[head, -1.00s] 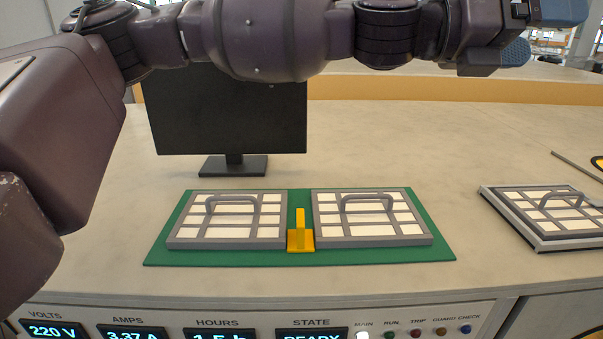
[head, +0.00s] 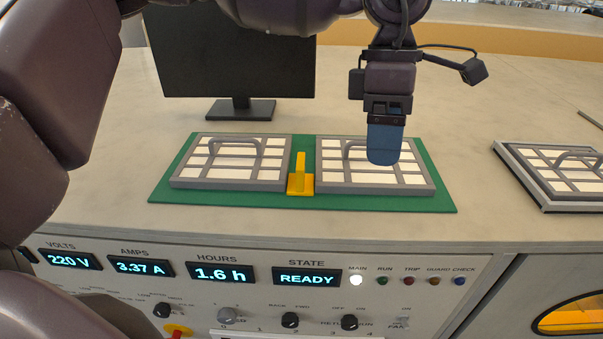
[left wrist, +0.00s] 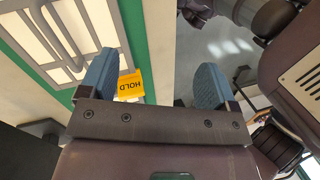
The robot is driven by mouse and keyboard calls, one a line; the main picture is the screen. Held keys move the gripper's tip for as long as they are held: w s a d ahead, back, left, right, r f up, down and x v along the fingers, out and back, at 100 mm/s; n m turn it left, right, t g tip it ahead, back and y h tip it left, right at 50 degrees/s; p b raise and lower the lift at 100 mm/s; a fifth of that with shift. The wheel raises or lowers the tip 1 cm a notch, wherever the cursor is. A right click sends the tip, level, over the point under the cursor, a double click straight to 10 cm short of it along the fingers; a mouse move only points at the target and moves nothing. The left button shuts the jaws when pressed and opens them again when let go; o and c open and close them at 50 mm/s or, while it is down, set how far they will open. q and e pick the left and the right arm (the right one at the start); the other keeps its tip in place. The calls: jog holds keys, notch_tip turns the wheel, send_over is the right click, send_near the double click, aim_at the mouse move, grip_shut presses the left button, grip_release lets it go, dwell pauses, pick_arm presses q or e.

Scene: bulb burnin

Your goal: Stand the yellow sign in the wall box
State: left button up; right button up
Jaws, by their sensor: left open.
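The yellow sign (head: 301,180) stands on the green mat, between two grey-framed panels. It also shows in the left wrist view (left wrist: 131,86), with the word HOLD on it, close to the left-hand finger. My left gripper (head: 385,148) points down over the right-hand panel, to the right of the sign in the head view. In the left wrist view its blue fingers (left wrist: 155,78) are wide apart, and the sign is not gripped. I cannot make out the wall box in any view. My right gripper is not in view.
The green mat (head: 440,200) bears the left panel (head: 230,183) and right panel (head: 420,187), both with raised handles. A black monitor (head: 230,60) stands behind. Another panel (head: 560,207) lies at the right. The console (head: 240,250) fronts the counter.

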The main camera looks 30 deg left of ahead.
aim_at(301, 168)
pick_arm(q)
jog(key=a+n+y, duration=0.3)
jog(key=a+y, duration=0.3)
jog(key=a, duration=0.2)
jog(key=x, duration=0.4)
jog(key=shift+w+a+f+p, duration=0.15)
jog(key=shift+w+f+p, duration=0.15)
jog(key=shift+f, duration=0.1)
jog(key=shift+p+x, duration=0.65)
jog(key=shift+x, duration=1.95)
jog(key=shift+w+a, duration=0.1)
jog(key=shift+c, duration=0.2)
jog(key=c, duration=1)
jog(key=shift+c, duration=0.2)
